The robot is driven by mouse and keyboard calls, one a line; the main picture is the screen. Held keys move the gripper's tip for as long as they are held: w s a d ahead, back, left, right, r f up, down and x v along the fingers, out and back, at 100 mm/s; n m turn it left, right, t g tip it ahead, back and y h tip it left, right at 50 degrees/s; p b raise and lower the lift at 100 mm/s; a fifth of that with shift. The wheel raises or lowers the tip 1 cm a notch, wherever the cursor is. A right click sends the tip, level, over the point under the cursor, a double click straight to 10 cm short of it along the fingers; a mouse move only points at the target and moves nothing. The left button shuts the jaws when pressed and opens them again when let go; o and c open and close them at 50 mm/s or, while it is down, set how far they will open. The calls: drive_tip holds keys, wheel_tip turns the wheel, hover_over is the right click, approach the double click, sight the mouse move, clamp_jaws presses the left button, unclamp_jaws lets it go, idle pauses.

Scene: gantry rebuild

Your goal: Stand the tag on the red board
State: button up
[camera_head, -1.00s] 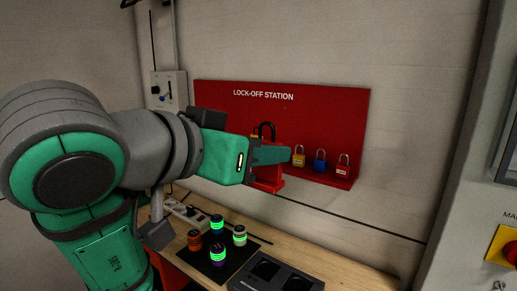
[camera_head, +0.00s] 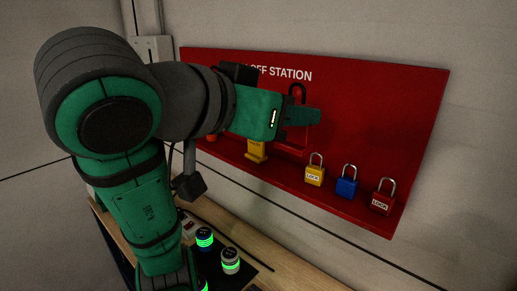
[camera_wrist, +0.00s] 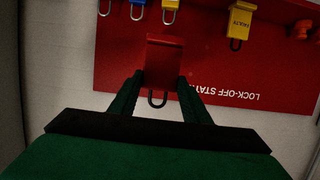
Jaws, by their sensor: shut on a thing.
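My gripper (camera_head: 308,117) is shut on a red tag (camera_head: 291,139) with a black loop on top. In the head view my gripper hides part of the tag, which looks upright in front of the red board (camera_head: 400,100). In the wrist view, which shows the board upside down, the tag (camera_wrist: 164,55) sits between my two fingers (camera_wrist: 160,80), its loop towards me. The board has a shelf along its lower edge. I cannot tell whether the tag's foot touches the shelf.
On the shelf, a yellow tag (camera_head: 257,149) stands left of my gripper, with an orange item (camera_head: 211,138) beyond it. Yellow (camera_head: 314,174), blue (camera_head: 347,186) and red (camera_head: 382,200) padlocks stand to the right. Lit green-banded pieces (camera_head: 204,239) stand on the bench below.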

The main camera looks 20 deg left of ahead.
drive_tip(key=shift+w+a+f, duration=0.7)
drive_tip(key=shift+w+f, duration=1.45)
drive_tip(key=shift+w, duration=0.15)
drive_tip(key=shift+w+a+f, duration=0.7)
drive_tip(key=shift+w+f, duration=1.5)
drive_tip(key=shift+w, duration=0.15)
drive_tip(key=shift+w+a+f, duration=0.7)
drive_tip(key=shift+w+f, duration=1.45)
drive_tip(key=shift+w, duration=0.15)
drive_tip(key=shift+f, duration=0.15)
drive_tip(key=o, duration=1.4)
